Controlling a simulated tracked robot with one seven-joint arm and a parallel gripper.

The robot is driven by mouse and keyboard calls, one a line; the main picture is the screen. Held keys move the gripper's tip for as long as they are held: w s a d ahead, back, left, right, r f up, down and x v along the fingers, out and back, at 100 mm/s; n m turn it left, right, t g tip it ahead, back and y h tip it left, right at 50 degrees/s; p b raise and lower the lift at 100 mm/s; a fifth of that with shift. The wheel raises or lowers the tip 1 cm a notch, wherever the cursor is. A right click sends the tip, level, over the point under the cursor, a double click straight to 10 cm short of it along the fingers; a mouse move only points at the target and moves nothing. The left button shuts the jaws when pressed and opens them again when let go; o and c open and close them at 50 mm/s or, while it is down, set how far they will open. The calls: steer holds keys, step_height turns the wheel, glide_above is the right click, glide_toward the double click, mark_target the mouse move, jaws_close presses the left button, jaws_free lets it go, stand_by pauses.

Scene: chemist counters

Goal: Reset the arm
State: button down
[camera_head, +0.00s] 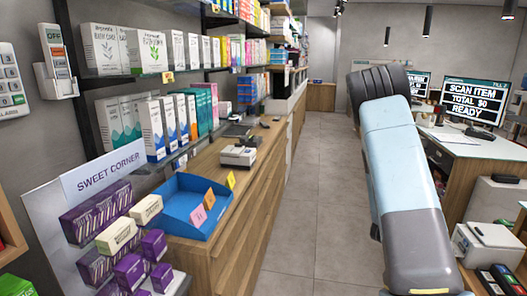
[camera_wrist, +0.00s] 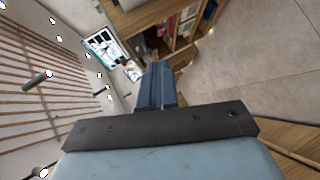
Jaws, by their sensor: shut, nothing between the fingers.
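My arm (camera_head: 395,165) rises on the right of the head view, light blue and grey with a dark ribbed part at its upper end. My gripper is not clearly visible in that view. In the wrist view my gripper (camera_wrist: 159,70) shows its blue fingers close together beyond a dark bar. The fingers are shut with nothing between them. They point over the room, apart from any surface, and the picture is tilted.
A wooden counter (camera_head: 215,185) on the left holds a blue tray (camera_head: 185,207), with shelves of boxes above. A purple sweet display (camera_head: 75,180) stands in front. On the right is a till counter (camera_head: 480,146) with a screen (camera_head: 471,97). Tiled floor (camera_head: 315,190) lies clear between.

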steer(key=s+a+r+m+y, duration=0.25)
steer(key=a+r+y, duration=0.25)
steer(key=a+r, duration=0.55)
steer(key=s+a+r+m+y, duration=0.1)
steer(key=s+a+r+y, duration=0.3)
steer(key=a+r, duration=0.65)
steer(key=s+a+r+g+y, duration=0.1)
steer(key=s+a+r, duration=0.2)
steer(key=s, duration=0.5)
steer(key=s+a+r+y, duration=0.1)
steer(key=s+a+r, duration=0.2)
steer(key=s, duration=0.5)
steer(key=s+a+r+g, duration=0.1)
steer(key=s+a+r, duration=0.2)
steer(key=s, duration=0.6)
steer(key=shift+a+r+m+g+y, duration=0.2)
steer(key=shift+a+m+g+y, duration=0.1)
steer(key=shift+m+y, duration=0.15)
steer(key=shift+s, duration=0.1)
